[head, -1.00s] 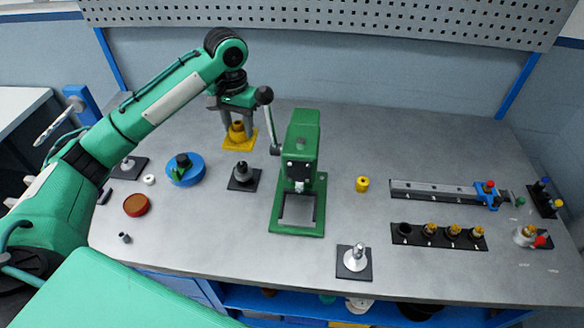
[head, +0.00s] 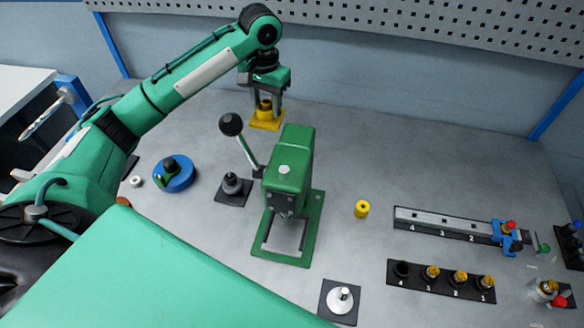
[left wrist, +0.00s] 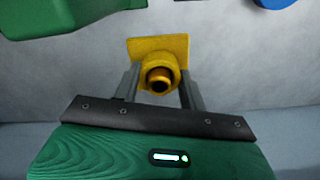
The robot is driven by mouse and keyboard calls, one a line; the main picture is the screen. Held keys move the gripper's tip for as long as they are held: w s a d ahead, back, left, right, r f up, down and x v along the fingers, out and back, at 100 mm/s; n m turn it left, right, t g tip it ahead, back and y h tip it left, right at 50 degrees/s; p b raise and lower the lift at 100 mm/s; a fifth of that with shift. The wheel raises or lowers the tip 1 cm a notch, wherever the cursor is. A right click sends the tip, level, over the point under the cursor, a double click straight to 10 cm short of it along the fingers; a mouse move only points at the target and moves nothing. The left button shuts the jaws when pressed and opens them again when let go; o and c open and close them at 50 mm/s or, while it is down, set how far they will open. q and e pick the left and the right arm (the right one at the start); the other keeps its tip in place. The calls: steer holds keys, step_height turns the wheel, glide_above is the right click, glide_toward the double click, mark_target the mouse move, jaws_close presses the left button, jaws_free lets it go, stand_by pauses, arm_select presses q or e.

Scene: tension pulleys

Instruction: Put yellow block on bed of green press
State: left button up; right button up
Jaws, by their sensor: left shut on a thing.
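The yellow block (head: 266,120), a square plate with a round hollow boss, is between the fingers of my left gripper (head: 266,98), behind and left of the press. In the left wrist view the block (left wrist: 158,50) sits between both fingers of my left gripper (left wrist: 160,88). My left gripper is shut on it. I cannot tell whether the plate clears the table. The green press (head: 290,165) stands mid-table, its lever tilted to the left. Its bed (head: 262,248) is a green base with a rectangular opening; nothing lies on it. My right gripper is out of view.
The press lever's black knob (head: 231,124) stands up left of the press, near my arm. A black pad with a grey peg (head: 233,188) and a blue disc (head: 173,175) lie left. A small yellow cylinder (head: 362,209), a rail (head: 450,224) and a black holder (head: 440,281) lie right.

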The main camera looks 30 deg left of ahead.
mark_target(266, 128)
arm_select(q)
steer(key=f, duration=0.2)
steer(key=f+p, duration=0.1)
steer(key=f, duration=0.2)
steer(key=s+f, duration=0.1)
steer(key=f, duration=0.1)
steer(key=shift+f+p, duration=0.15)
steer(key=shift+p, duration=0.25)
step_height(266, 128, down, 12)
steer(key=p, duration=0.2)
steer(key=shift+w+r+p, duration=0.15)
steer(key=shift+r+p, duration=0.05)
steer(key=shift+p, duration=0.1)
steer(key=shift+f, duration=0.2)
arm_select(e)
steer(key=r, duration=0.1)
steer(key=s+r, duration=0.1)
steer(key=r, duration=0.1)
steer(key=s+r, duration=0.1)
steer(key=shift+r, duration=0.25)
arm_select(q)
steer(key=shift+f, duration=0.15)
steer(key=o, duration=1.2)
